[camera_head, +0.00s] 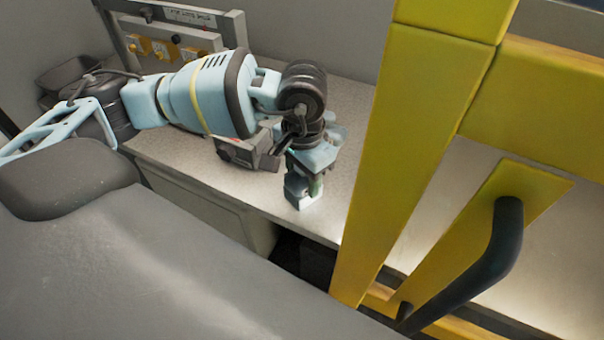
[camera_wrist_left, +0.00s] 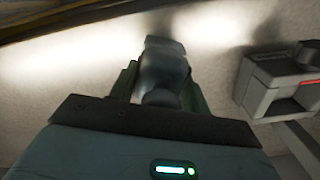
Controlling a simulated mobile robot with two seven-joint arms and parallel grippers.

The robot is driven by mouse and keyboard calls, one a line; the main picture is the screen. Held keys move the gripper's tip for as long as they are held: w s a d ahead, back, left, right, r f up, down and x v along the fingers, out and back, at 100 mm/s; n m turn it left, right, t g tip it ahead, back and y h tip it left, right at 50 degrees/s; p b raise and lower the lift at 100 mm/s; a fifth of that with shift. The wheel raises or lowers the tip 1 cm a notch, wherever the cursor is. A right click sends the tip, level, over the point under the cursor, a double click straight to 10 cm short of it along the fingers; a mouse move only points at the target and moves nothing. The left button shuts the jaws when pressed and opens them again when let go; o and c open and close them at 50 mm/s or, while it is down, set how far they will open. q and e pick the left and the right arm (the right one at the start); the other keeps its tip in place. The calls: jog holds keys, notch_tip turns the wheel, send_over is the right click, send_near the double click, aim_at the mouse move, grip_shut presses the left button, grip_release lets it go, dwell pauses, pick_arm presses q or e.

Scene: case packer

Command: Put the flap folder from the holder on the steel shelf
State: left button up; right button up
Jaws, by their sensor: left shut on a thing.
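My left gripper (camera_head: 304,190) points down over the speckled grey steel shelf (camera_head: 205,172). In the left wrist view, the gripper (camera_wrist_left: 160,92) is shut on a smooth dark grey piece, the flap folder (camera_wrist_left: 164,68), held between its two fingers. In the head view the gripper mostly hides the piece. I cannot tell whether it touches the shelf. A grey box with a red mark (camera_head: 240,153) is beside the gripper; it also shows in the left wrist view (camera_wrist_left: 272,85). I cannot tell whether this box is the holder. My right gripper is not in view.
A yellow frame post (camera_head: 405,150) stands right of the gripper, with a yellow panel and black handle (camera_head: 500,240) beyond it. A panel with orange parts (camera_head: 165,48) stands at the back left. A dark gap (camera_head: 300,255) lies below the shelf's front edge.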

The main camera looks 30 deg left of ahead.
pick_arm(q)
jog(key=shift+f, duration=0.1)
jog(key=o, duration=1.3)
notch_tip(320, 180, up, 12)
jog(key=shift+r+b, duration=0.15)
jog(key=shift+b, duration=0.35)
